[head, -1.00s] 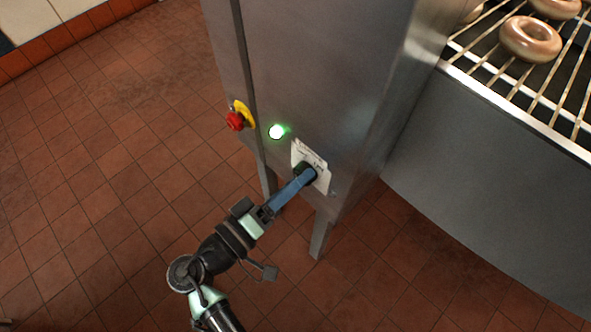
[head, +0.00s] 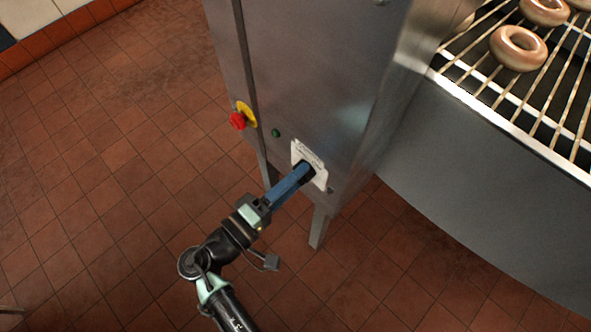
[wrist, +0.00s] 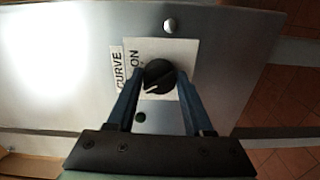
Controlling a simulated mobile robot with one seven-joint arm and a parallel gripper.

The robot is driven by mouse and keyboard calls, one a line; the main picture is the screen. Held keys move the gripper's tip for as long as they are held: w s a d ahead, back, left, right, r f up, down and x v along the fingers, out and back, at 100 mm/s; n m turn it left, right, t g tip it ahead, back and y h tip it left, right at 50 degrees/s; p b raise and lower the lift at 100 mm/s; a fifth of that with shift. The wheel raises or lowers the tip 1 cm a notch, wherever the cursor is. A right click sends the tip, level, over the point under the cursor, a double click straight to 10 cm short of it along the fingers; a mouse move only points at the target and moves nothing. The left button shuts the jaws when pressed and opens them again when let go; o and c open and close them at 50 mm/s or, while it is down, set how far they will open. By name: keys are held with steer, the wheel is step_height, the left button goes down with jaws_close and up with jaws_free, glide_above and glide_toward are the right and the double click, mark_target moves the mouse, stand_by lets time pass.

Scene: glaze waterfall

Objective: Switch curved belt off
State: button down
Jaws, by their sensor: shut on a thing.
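The black rotary knob (wrist: 158,75) sits on a white label plate (wrist: 187,52) marked "CURVE" and "ON" in the wrist view. Its pale pointer mark is turned away from the "ON" word, as far as I can see. My gripper (head: 304,171) has its blue fingers shut on the knob, one finger on each side; the gripper also shows in the wrist view (wrist: 158,82). In the head view the fingers hide most of the knob, and the label plate (head: 308,155) shows around it. The round indicator lamp (head: 276,133) on the steel cabinet is dark green and unlit.
A red stop button (head: 238,121) on a yellow base is on the cabinet's left part. Glazed doughnuts (head: 518,48) lie on a wire conveyor (head: 478,75) at upper right. The tiled floor (head: 120,190) at left is clear.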

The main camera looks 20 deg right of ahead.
steer(key=shift+c, duration=1.5)
jaws_free()
steer(key=shift+a, duration=0.1)
steer(key=v, duration=1.2)
steer(key=shift+a+p, duration=0.3)
steer(key=shift+a, duration=0.05)
steer(key=shift+s, duration=0.15)
